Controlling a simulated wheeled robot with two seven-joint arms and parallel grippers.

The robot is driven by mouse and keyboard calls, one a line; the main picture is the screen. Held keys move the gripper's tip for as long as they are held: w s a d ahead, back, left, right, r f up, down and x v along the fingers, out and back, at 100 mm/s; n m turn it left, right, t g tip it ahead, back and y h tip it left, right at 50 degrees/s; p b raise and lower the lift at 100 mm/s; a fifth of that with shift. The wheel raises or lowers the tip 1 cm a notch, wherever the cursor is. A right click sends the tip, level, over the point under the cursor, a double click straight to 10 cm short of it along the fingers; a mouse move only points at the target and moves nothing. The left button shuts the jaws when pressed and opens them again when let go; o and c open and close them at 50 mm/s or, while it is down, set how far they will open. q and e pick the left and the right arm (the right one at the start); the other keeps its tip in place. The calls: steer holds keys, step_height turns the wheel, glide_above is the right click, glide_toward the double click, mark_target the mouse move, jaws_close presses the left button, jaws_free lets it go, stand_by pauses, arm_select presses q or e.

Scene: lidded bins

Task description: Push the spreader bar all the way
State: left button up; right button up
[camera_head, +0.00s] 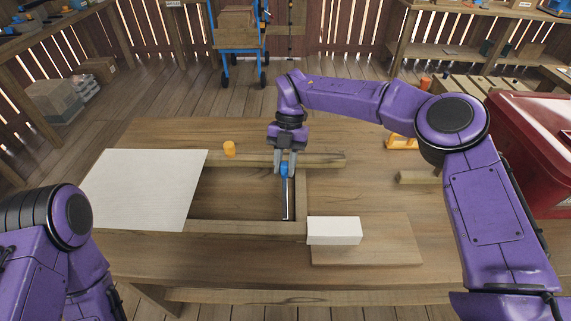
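A narrow bar (285,193) with a blue upper part and a darker lower part stands across the right end of a rectangular opening in the wooden frame (250,228). It looks like the spreader bar, though I cannot tell for sure. My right gripper (284,166) points down over the bar's far end, with its fingers on both sides of the blue part and apparently closed on it. The frame's right side piece (301,195) is just right of the bar. My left arm shows at the lower left, but its gripper is out of view.
A white sheet (145,188) covers the table's left side. A white block (334,231) lies on a thin board (385,245) at front right. A yellow cylinder (229,148) stands behind the frame. A red chest (530,150) is at right. Bare tabletop (345,190) lies right of the frame.

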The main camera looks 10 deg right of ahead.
steer(key=o, duration=0.4)
steer(key=shift+c, duration=0.2)
steer(key=v, duration=1)
steer(key=shift+r, duration=0.25)
steer(key=shift+w+d, duration=0.1)
steer(key=shift+w, duration=0.05)
